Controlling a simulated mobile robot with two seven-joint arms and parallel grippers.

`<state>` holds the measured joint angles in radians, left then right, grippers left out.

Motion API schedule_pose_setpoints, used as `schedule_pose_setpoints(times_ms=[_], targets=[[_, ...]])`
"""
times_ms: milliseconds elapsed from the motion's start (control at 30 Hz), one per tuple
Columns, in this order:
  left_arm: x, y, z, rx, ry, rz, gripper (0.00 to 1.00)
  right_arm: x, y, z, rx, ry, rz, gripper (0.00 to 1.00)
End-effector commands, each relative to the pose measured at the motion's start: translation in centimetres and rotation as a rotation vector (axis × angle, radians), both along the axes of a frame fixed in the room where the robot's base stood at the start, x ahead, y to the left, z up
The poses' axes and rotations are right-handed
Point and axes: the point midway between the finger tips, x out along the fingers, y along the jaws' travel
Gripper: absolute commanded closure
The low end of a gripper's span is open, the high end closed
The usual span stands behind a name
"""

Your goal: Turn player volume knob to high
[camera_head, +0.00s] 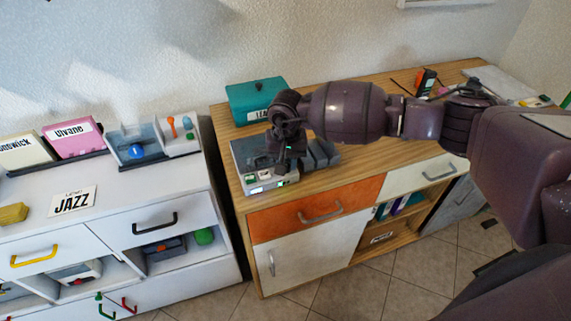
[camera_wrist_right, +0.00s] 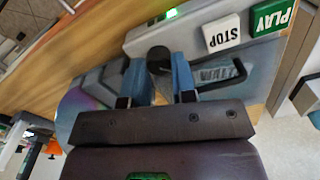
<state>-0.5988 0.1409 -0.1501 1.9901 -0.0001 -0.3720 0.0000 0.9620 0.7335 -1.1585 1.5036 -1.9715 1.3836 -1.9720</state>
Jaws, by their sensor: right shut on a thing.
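The player (camera_head: 245,151), a grey box, stands on the wooden cabinet top at its left end. In the right wrist view the white STOP button (camera_wrist_right: 221,33) and the green PLAY button (camera_wrist_right: 270,17) show beside a dark round knob (camera_wrist_right: 159,57). My right gripper (camera_wrist_right: 159,76) is shut on this knob, with one blue finger on each side. In the head view my right gripper (camera_head: 287,165) hides the knob. The knob's setting cannot be read. My left gripper is not in view.
A teal box (camera_head: 257,97) stands behind the player. Pens and other small items lie at the cabinet's far right. A white cabinet (camera_head: 135,190) with a JAZZ card (camera_head: 73,201) and disc holders stands to the left. The wood front right of the player is clear.

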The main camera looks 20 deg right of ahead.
Motion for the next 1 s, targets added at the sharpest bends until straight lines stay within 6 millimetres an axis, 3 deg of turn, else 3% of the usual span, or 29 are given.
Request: schedule_pose_setpoints(times_ms=[500, 533, 667, 1000], targets=[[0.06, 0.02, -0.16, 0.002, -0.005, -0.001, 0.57, -0.69, 0.22, -0.85, 0.001, 0.019, -0.077, 0.99], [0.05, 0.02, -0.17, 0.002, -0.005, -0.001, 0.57, -0.7, 0.22, -0.87, 0.001, 0.019, -0.077, 0.71], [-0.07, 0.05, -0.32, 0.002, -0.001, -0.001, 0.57, -0.59, 0.16, -0.77, 0.001, 0.017, -0.078, 0.51], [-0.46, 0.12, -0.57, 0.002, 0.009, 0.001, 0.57, -0.36, 0.04, -0.47, -0.001, 0.011, -0.08, 0.5]])
